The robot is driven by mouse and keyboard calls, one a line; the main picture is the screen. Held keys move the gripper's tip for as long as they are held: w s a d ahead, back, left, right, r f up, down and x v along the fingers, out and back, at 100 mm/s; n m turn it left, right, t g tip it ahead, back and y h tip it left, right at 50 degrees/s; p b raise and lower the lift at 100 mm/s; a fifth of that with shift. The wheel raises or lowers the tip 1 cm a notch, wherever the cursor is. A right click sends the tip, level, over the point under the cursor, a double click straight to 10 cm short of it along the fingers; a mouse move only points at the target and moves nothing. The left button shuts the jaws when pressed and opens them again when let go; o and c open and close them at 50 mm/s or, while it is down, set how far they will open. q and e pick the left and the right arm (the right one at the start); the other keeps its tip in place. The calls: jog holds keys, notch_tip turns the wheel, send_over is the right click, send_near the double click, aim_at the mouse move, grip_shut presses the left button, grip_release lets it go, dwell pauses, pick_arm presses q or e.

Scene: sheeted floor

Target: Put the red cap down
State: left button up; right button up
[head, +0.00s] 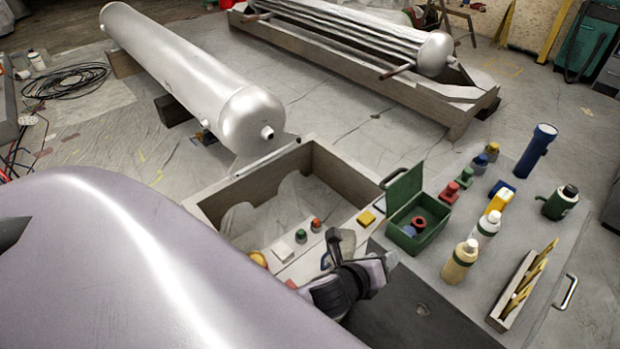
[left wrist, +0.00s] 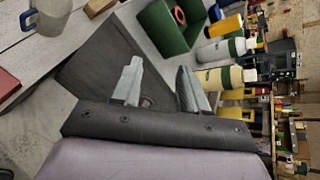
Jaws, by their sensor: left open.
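My left gripper (head: 385,266) is open, above the dark grey panel beside the green box. The left wrist view shows its two fingers apart (left wrist: 160,88) with nothing between them. A red ring-shaped cap (head: 419,221) lies inside the open green box (head: 407,243), beside a blue one (head: 409,231). The red one also shows in the box in the left wrist view (left wrist: 180,15). Two more red cap-like pieces (head: 448,193) stand on the sheet behind the box. I cannot tell which red piece the task names. My right gripper is in neither view.
Right of the box stand a cream bottle (head: 459,262), a white bottle (head: 486,227), a yellow item (head: 499,201) and a tray of yellow pieces (head: 505,300). An open wooden frame (head: 225,200) lies left.

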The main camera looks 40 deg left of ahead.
pick_arm(q)
jog(key=s+a+f+n+g, duration=0.1)
jog(key=s+a+f+n, duration=0.1)
jog(key=s+n, duration=0.6)
jog(key=s+a+f+n+h, duration=0.1)
jog(key=s+a+n, duration=0.3)
jog(key=s+n, duration=0.5)
jog(key=f+n, duration=0.1)
jog(key=n, duration=0.8)
jog(key=shift+g, duration=0.4)
jog(key=shift+a, duration=0.1)
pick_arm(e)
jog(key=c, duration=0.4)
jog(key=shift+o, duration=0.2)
pick_arm(q)
jog(key=shift+a, duration=0.1)
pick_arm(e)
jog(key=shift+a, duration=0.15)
